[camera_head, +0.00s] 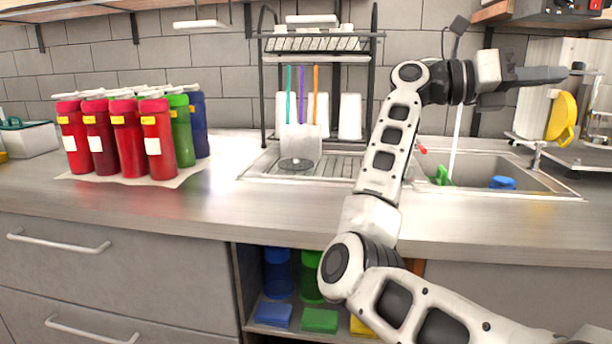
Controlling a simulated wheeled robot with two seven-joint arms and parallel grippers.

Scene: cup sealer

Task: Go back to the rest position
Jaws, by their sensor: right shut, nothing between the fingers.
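My right arm comes in from the lower right and bends upward in front of the counter. My right gripper (548,76) is shut and empty, raised above the sink at the upper right and pointing right. It is apart from the things on the counter. My left arm and left gripper are not in view.
The counter (225,205) holds several red, green and blue bottles (125,138) at left. A black dish rack (318,62) stands in the middle, beside the sink (480,178). A yellow item (562,117) stands at right. Below, an open shelf holds coloured containers (278,272). The counter front is clear.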

